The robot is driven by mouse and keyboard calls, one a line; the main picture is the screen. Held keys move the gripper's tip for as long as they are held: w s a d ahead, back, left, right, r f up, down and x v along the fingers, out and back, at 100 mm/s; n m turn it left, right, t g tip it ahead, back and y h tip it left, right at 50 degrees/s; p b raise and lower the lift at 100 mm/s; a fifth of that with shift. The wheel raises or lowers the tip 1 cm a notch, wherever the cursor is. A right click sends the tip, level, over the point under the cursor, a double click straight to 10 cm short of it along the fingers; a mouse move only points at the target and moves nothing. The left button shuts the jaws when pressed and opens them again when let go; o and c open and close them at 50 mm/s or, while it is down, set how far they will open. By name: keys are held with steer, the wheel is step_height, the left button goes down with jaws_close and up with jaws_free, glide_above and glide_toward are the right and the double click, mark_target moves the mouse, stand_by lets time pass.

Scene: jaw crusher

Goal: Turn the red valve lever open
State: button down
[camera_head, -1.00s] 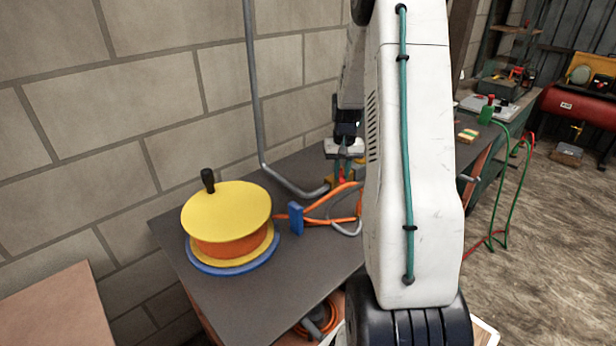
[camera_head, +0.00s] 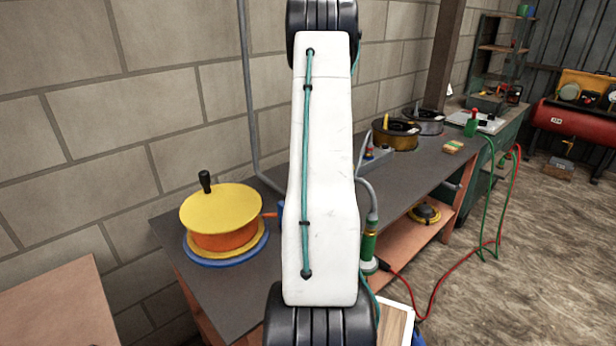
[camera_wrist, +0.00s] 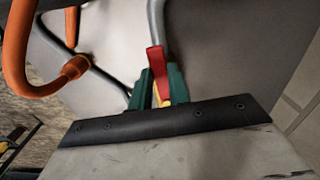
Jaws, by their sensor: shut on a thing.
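The red valve lever (camera_wrist: 157,60) shows in the wrist view between the two green fingers of my gripper (camera_wrist: 160,88). The fingers are shut on it. The lever lies roughly in line with the grey pipe (camera_wrist: 157,20), which runs up from it in the picture. A small yellow part (camera_wrist: 164,102) shows between the fingers near their base. In the head view my own arm hides the lever, the valve and my gripper.
In the wrist view an orange hose (camera_wrist: 17,50) curves at the upper left. In the head view a yellow and orange reel (camera_head: 222,218) stands on the dark bench (camera_head: 232,290) at left. A brick wall (camera_head: 120,120) stands behind. Dark round containers (camera_head: 396,135) stand farther right.

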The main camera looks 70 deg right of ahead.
steer(key=shift+w+d+r+m, duration=0.1)
steer(key=shift+w+d+m, duration=0.1)
steer(key=shift+m, duration=0.2)
steer(key=c, duration=1.3)
jaws_free()
steer(key=shift+a, duration=0.1)
step_height(320, 180, up, 8)
steer(key=shift+f, duration=0.15)
